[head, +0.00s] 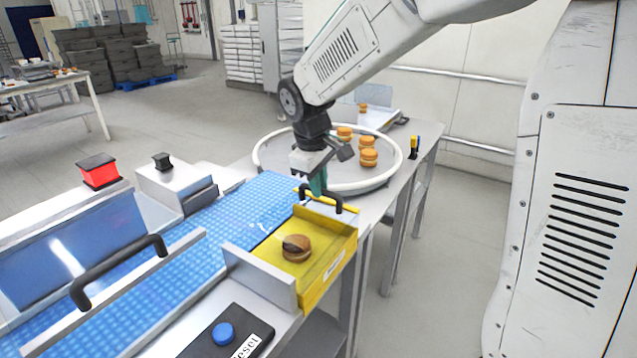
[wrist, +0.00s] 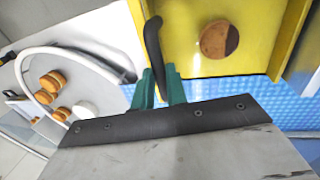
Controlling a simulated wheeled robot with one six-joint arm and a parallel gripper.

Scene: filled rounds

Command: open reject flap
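The yellow reject bin (head: 338,272) sits beside the blue conveyor, with a clear cover over it that looks closed. A round bun with a dark patch (head: 296,248) lies inside; it also shows in the wrist view (wrist: 214,40). A black bar handle (head: 335,206) stands at the bin's far end. My gripper (head: 318,186) is at this handle. In the wrist view its green fingers (wrist: 159,86) lie on either side of the black handle (wrist: 153,40), with little or no gap, and look shut on it. The fingers hide part of the handle.
The blue conveyor (head: 225,225) runs along the left, under a clear guard with a black handle (head: 118,262). A round white-rimmed table (head: 270,160) with several buns stands behind. A blue button (head: 223,334) is at the front, a red lamp (head: 99,170) at the left.

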